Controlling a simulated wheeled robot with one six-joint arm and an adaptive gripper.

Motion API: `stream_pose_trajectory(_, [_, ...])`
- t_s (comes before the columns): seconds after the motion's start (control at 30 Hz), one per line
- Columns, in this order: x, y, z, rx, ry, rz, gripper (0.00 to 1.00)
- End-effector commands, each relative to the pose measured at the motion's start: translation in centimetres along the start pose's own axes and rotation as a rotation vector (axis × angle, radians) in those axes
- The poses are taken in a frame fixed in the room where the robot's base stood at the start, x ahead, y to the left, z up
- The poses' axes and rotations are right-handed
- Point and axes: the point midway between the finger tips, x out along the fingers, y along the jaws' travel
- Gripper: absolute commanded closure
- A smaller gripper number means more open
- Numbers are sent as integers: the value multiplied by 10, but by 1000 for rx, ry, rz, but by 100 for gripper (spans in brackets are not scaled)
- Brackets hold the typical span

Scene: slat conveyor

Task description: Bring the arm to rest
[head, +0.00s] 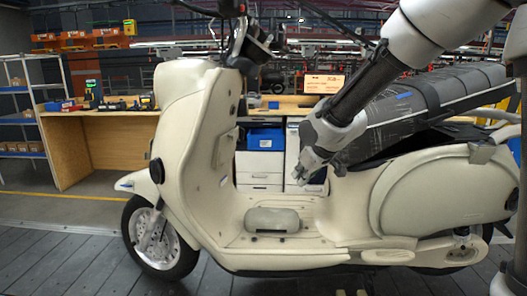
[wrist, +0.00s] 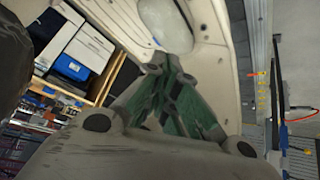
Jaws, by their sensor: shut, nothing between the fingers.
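My gripper (head: 306,172) is shut and empty in the head view, above the footboard of a cream scooter (head: 195,140) and in front of its seat. Its closed fingers also show in the wrist view (wrist: 168,75), pointing towards the footboard. A grey rounded block (head: 272,219) lies on the footboard, below and left of my gripper and apart from it. The same block shows at the top of the wrist view (wrist: 168,25). My arm comes in from the upper right and hides part of the dark seat (head: 430,100).
The scooter stands on a dark slat conveyor (head: 60,265). A wooden workbench (head: 100,140) with small items stands behind on the left, beside a shelf rack (head: 22,120). White drawers (head: 258,180) and a blue bin (head: 265,139) are behind the scooter. The handlebar (head: 240,35) rises left of my arm.

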Motion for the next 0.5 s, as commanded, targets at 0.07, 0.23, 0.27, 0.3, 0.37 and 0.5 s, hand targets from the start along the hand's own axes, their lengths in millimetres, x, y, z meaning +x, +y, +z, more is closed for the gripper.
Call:
stream_pose_trajectory(0.07, [-40, 16, 52, 80, -138, 16, 100])
stream_pose_trajectory(0.23, [-135, 32, 160, 272, -380, 42, 100])
stream_pose_trajectory(0.27, [-154, 32, 178, 308, -411, 47, 100])
stream_pose_trajectory(0.3, [-177, 31, 201, 357, -445, 54, 100])
stream_pose_trajectory(0.37, [-208, 28, 230, 425, -472, 65, 100])
stream_pose_trajectory(0.5, [-254, 26, 268, 539, -426, 114, 100])
